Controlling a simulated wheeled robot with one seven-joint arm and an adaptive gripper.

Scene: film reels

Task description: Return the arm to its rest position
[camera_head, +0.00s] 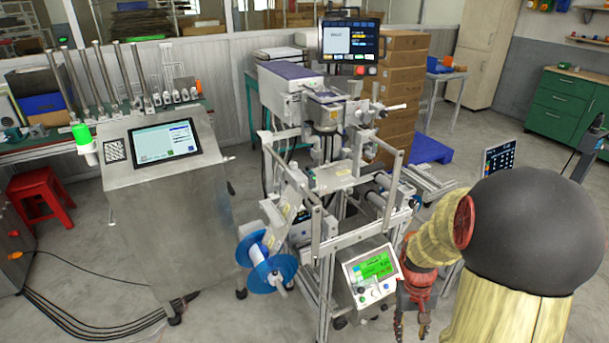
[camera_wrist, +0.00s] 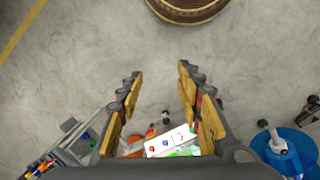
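My gripper (camera_head: 412,326) hangs low in the head view at the right, its fingers pointing down, beside the control box (camera_head: 371,275) with the green screen. The wrist view shows my gripper (camera_wrist: 158,80) with its two fingers spread apart and nothing held between them. The floor shows through the gap. My arm comes in from the right of the head view, bent down at the elbow. A blue reel (camera_head: 267,262) sits on the machine's left front; part of a blue reel (camera_wrist: 296,152) also shows at the lower right of the wrist view.
The labelling machine (camera_head: 330,180) with its metal frame stands just left of my arm. A steel cabinet (camera_head: 165,210) with a screen stands farther left. A monitor (camera_head: 499,157) is behind my arm. Boxes (camera_head: 402,80) are stacked at the back. Bare floor (camera_head: 470,145) lies behind the arm.

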